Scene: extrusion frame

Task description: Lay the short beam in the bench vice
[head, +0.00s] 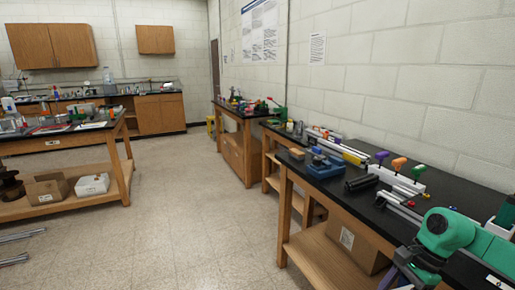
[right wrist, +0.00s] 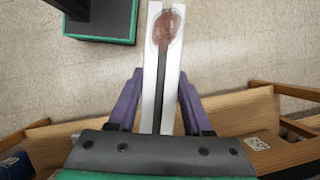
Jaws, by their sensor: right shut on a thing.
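My right gripper (right wrist: 160,75) has purple fingers shut on the short beam (right wrist: 150,100), a silver extrusion with a dark groove along its middle. The beam points away between the fingers, over the floor. A reddish-brown rounded patch (right wrist: 168,27) shows near its far end. In the head view the right arm comes in at the lower right. Its gripper is cut by the bottom edge, and the beam cannot be made out there. The blue bench vice (head: 325,168) stands on the near black bench, beyond and left of the right gripper. My left gripper is not in view.
The black bench (head: 345,203) runs along the right wall. Beside the vice lie a dark cylinder (head: 361,183) and an orange-brown block (head: 297,154). A white rack (head: 396,178) with purple, orange and green knobs stands nearer. A cardboard box (head: 355,248) sits underneath.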

